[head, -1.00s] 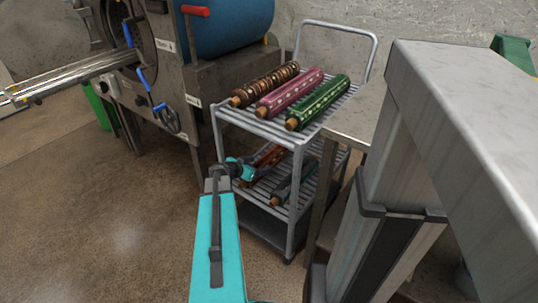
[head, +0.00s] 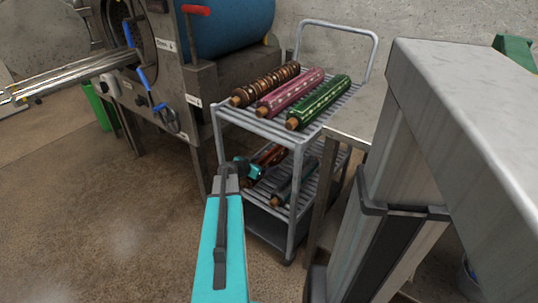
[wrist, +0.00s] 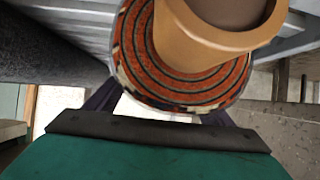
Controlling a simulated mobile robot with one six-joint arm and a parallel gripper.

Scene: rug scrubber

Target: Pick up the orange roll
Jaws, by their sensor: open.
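The orange roll (head: 270,157) lies on the middle shelf of the grey trolley (head: 292,205), partly hidden by my gripper and the upper shelf. In the wrist view the roll (wrist: 135,60) shows end-on, with orange and dark spiral layers around a projecting tan wooden core. My gripper (head: 247,168) is at the near end of the roll. In the wrist view my open gripper (wrist: 160,108) has its dark fingers on either side of the roll's lower edge. Their tips are hidden behind the roll, and I cannot tell whether they touch it.
A grey-green roll (head: 290,186) lies on the same shelf to the right. Brown (head: 265,84), pink (head: 290,93) and green (head: 318,102) rolls lie on the top shelf. A trolley post stands close to my gripper. A machine (head: 190,100) stands left; open floor lies in front.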

